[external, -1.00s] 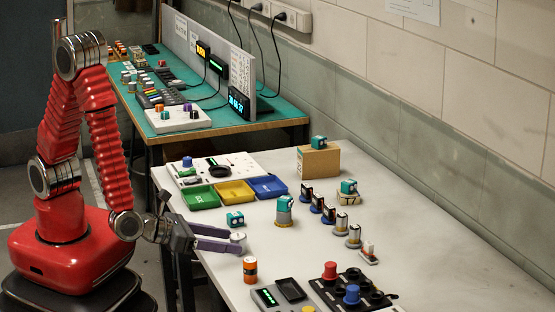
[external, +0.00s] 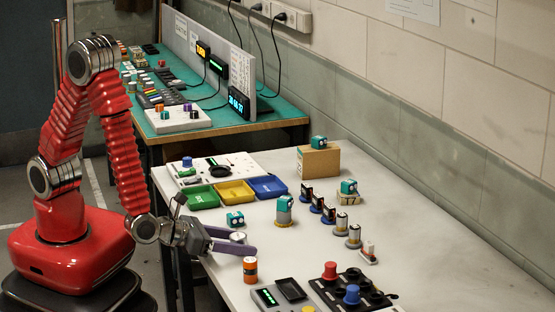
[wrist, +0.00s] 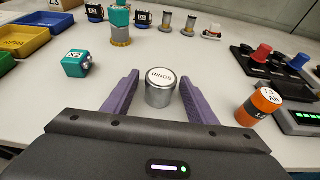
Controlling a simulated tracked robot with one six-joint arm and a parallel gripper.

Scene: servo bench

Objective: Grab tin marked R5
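A small grey metal tin (wrist: 160,90) with a white lid stands upright on the white table. Its lid reads "RINGS" in the wrist view; I read no R5 on it. In the external view this tin (external: 238,237) shows partly behind my gripper's near finger. My gripper (wrist: 160,76) is open, with one purple finger on each side of the tin. A narrow gap shows between the tin and each finger. My gripper also shows in the external view (external: 247,242), low over the table near its left edge.
An orange battery (wrist: 261,107) stands close to the right finger. A teal cube marked X2 (wrist: 77,64) lies left of the left finger. Blue (external: 268,187), yellow (external: 234,192) and green (external: 201,197) trays sit farther back. A black-holed panel (external: 330,290) is at the right.

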